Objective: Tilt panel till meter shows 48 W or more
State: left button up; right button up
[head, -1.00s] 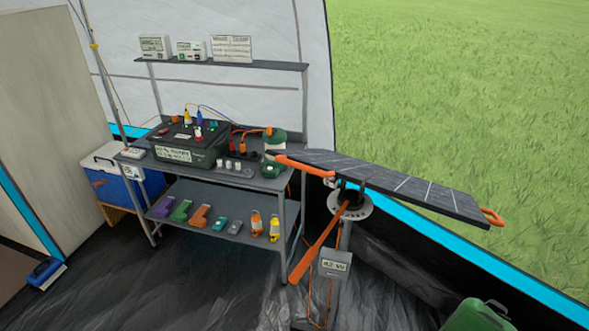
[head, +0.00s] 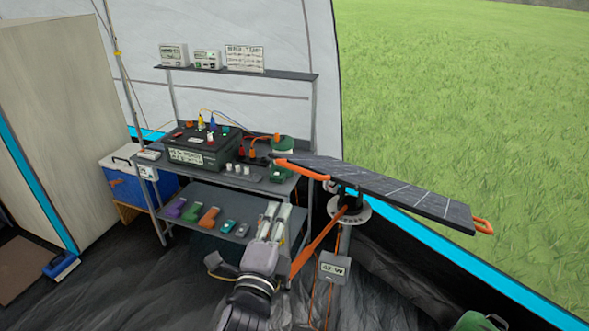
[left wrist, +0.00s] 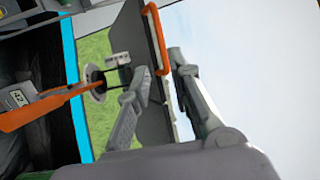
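The dark solar panel (head: 410,196) sits tilted on its post mount (head: 349,213), its right end lower than its left. An orange handle (head: 302,170) is at its left end, and an orange lever (head: 318,243) slopes down from the mount. My left gripper (head: 277,212) is open, in front of the bench and left of the lever. In the left wrist view, the panel (left wrist: 152,112) and its orange handle (left wrist: 151,22) show beyond the parted fingers. My right gripper is out of view.
A bench with a black power box (head: 203,150) and a lower shelf of coloured tools (head: 208,216) stands left of the panel. A blue cooler (head: 140,185) is further left. A green container (head: 476,322) lies at the lower right. Dark floor is open in front.

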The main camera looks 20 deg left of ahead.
aim_at(296, 171)
pick_arm(q)
jog(key=w+p, duration=0.1)
jog(key=w, duration=0.4)
jog(key=w+a+r+p, duration=0.1)
jog(key=w, duration=0.4)
jog(key=w+p, duration=0.2)
jog(key=w, duration=0.3)
jog(key=shift+w+a+r, duration=0.2)
jog(key=shift+r, duration=0.05)
jog(key=shift+w+a, duration=0.1)
jog(key=shift+w, duration=0.5)
jog(key=shift+c, duration=0.2)
jog(key=c, duration=0.4)
grip_shut()
